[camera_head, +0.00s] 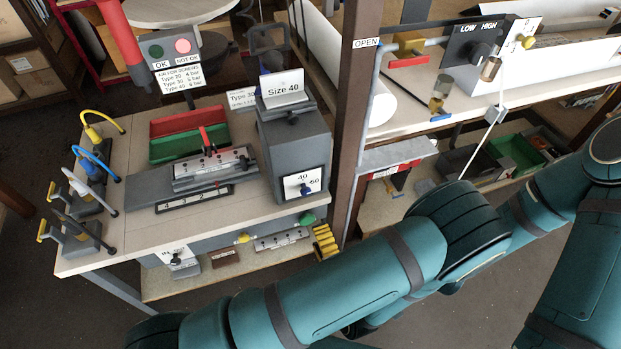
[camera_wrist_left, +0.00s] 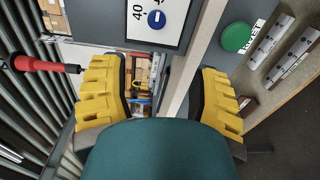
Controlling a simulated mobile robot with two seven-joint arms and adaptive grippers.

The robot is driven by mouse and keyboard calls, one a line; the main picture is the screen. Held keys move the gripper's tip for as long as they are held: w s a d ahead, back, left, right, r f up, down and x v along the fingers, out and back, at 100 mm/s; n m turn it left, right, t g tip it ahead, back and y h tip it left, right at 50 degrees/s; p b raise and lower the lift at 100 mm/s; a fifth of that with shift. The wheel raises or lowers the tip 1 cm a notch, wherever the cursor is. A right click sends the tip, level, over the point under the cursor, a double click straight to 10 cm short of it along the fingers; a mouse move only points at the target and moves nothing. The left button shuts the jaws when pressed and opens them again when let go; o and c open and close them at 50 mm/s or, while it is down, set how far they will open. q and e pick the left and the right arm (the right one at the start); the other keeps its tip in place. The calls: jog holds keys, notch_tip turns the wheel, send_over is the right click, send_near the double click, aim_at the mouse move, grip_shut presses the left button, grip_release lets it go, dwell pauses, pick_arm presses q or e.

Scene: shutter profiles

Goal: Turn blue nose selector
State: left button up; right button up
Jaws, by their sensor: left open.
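The blue selector knob (camera_head: 306,188) sits on a white plate marked 40 and 60, on the front of a grey machine block (camera_head: 293,143) with a "Size 40" sign. In the left wrist view the blue knob (camera_wrist_left: 156,19) shows near the top, beside the number 40. My left gripper (camera_head: 325,241) has yellow fingers and is below and right of the knob in the head view, in front of the table edge. In the left wrist view the gripper (camera_wrist_left: 160,95) is open and empty, with the knob beyond its fingertips. My right gripper is not in view.
A green button (camera_head: 307,218) is on the table front near my left gripper; it also shows in the wrist view (camera_wrist_left: 236,36). A brown post (camera_head: 351,120) stands right of the block. Yellow- and blue-handled clamps (camera_head: 90,165) line the table's left end.

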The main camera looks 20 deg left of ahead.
aim_at(307, 194)
pick_arm(q)
jog(key=shift+m+t, duration=0.3)
jog(key=shift+m, duration=0.1)
jog(key=x, duration=0.9)
jog(key=d+x, duration=0.1)
jog(key=x, duration=0.3)
jog(key=shift+w+a+r, duration=0.1)
jog(key=shift+w+a, duration=0.15)
jog(key=shift+w, duration=0.3)
grip_shut()
